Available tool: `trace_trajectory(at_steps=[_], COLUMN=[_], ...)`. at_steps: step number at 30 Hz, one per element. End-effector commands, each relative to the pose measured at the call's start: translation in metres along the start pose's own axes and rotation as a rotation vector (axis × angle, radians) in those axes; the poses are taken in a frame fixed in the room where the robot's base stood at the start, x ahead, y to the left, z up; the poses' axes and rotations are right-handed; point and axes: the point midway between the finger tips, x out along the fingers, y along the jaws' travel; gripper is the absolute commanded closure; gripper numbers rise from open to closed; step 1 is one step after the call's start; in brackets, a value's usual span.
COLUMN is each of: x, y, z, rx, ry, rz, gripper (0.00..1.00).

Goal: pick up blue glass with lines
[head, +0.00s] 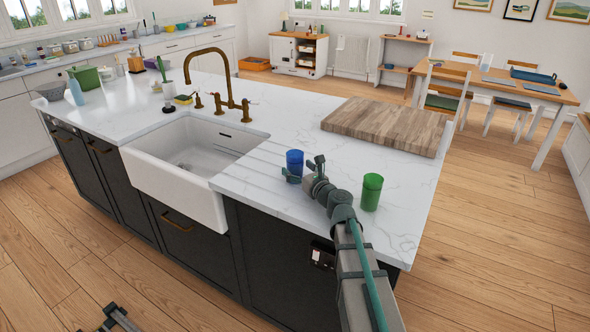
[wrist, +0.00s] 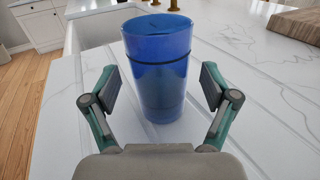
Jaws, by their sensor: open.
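The blue glass (head: 295,163) stands upright on the white marble island top, right of the sink. In the wrist view the blue glass (wrist: 157,75) shows a dark line around its upper part. My gripper (wrist: 160,82) is open, with one finger on each side of the glass. Small gaps show between the fingers and the glass, and the lower front of the glass is close to the palm. In the head view my gripper (head: 303,173) is beside the glass, and its fingers partly overlap it.
A green glass (head: 371,192) stands right of my arm on the same top. A wooden board (head: 388,127) lies behind. The white sink (head: 190,165) with a brass faucet (head: 228,85) is to the left. The counter's front edge (head: 285,222) runs below the blue glass.

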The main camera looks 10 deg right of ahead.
Motion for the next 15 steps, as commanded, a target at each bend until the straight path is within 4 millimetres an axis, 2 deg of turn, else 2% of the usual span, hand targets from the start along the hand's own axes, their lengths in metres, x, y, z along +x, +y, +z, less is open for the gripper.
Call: trace_trajectory(at_steps=[1,5,13,15], x=[0.011,0.025,0.027,0.027], y=[0.000,-0.001,0.000,0.000], z=[0.001,0.001,0.000,0.000], rx=[0.001,-0.001,-0.001,-0.001], ry=[0.000,-0.001,-0.001,-0.001], rz=[0.001,-0.001,-0.001,-0.001], gripper=[0.15,0.15,0.15,0.26])
